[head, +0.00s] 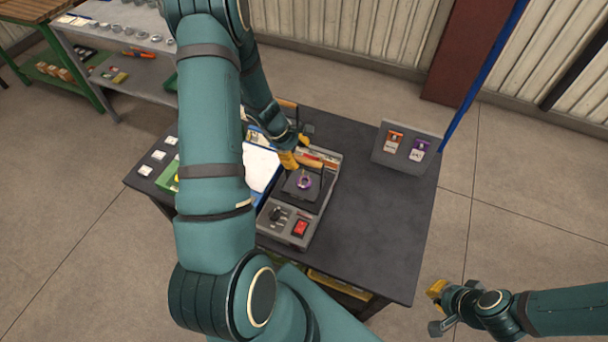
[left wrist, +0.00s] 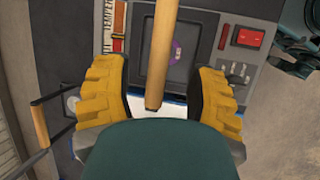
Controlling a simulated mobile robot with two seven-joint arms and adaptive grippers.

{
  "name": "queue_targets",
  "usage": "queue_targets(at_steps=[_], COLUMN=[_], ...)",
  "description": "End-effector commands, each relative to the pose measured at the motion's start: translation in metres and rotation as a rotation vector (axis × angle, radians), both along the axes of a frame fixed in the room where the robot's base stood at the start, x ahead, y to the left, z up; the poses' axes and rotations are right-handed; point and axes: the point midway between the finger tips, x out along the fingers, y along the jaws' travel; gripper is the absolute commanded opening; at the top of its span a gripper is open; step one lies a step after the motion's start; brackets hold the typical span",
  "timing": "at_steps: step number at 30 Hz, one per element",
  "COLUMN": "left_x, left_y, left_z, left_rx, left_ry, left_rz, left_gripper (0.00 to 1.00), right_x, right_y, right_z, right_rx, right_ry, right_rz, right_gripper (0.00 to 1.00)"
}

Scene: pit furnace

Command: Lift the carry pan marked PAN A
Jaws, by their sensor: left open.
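A dark square pan (head: 300,194) with a purple ring-shaped mark sits on a grey device with a red switch (head: 300,228). No PAN A lettering is readable. In the left wrist view, a wooden bar handle (left wrist: 156,50) runs between my yellow fingers, with a gap on each side; the dark square with the purple mark (left wrist: 178,52) lies behind it. My left gripper (head: 292,158) is open at the pan's far side; its fingers also frame the left wrist view (left wrist: 160,98). My right gripper (head: 436,306) is off the table at lower right, its opening unclear.
A second wooden handle (left wrist: 39,122) on a dark frame shows left in the left wrist view. A sign stand with orange and purple cards (head: 406,146) stands at the table's back right. The table's right part (head: 375,225) is clear. A shelf with small parts (head: 125,60) is behind left.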

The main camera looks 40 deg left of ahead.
Motion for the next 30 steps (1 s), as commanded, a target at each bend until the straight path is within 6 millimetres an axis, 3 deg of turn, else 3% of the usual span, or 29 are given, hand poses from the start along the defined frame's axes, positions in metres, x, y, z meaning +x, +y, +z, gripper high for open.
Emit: queue_targets(at_steps=[9, 30], left_x=[0.012, 0.013], left_y=[-0.016, -0.016], left_z=[-0.033, -0.037], left_rx=[0.000, 0.000], left_ry=[0.001, 0.001], left_rz=[0.000, 0.000], left_gripper=[0.57, 0.57], right_x=[0.000, 0.000], right_y=[0.000, 0.000], right_z=[-0.003, -0.007], right_rx=[-0.001, -0.001], right_ry=[0.000, 0.000], right_rz=[0.000, 0.000], right_gripper=[0.00, 0.00])
